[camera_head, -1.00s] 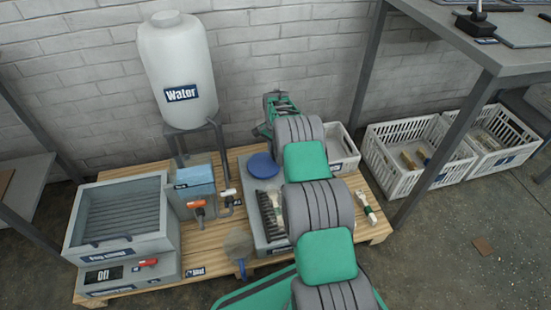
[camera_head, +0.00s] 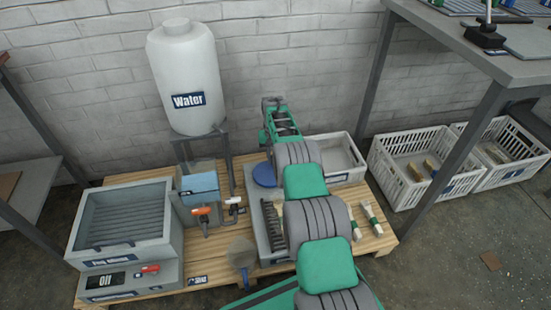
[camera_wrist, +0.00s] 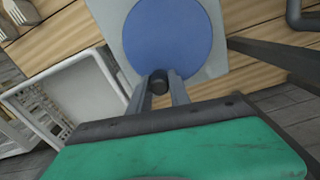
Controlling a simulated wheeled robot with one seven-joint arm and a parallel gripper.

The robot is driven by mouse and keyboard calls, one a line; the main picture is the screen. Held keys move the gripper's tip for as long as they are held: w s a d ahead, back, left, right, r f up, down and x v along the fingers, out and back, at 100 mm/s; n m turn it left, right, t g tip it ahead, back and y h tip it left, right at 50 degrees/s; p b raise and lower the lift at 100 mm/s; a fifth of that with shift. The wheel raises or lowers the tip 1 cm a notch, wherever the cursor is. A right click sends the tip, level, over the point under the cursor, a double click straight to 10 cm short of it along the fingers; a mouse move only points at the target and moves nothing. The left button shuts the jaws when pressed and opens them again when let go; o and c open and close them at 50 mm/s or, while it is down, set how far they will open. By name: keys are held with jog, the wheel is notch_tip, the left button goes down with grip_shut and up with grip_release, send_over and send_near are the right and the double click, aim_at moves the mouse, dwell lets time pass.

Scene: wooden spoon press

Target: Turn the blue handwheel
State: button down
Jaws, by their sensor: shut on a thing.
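The blue handwheel (camera_head: 264,174) is a flat blue disc on the grey press at the middle of the pallet, partly behind my arm in the head view. In the wrist view the handwheel (camera_wrist: 175,35) fills the top middle, on a light grey plate. My gripper (camera_wrist: 160,82) is at the wheel's near edge, its two fingers closed around a small dark knob (camera_wrist: 159,84) there. The fingers are hidden behind my arm in the head view.
A water tank (camera_head: 187,75) stands behind left, with a grey machine (camera_head: 125,230) at the front left. A white bin (camera_head: 345,165) stands right of the press. White crates (camera_head: 405,155) stand under the bench on the right. Brushes (camera_head: 372,218) lie on the pallet.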

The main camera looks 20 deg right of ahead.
jog(key=shift+w+a+n, duration=0.1)
jog(key=shift+a+n, duration=0.05)
jog(key=shift+n, duration=0.35)
jog(key=c, duration=1.2)
grip_release()
jog(key=shift+r, duration=0.1)
notch_tip(320, 180, up, 8)
jog(key=p, duration=0.3)
jog(key=shift+f, duration=0.25)
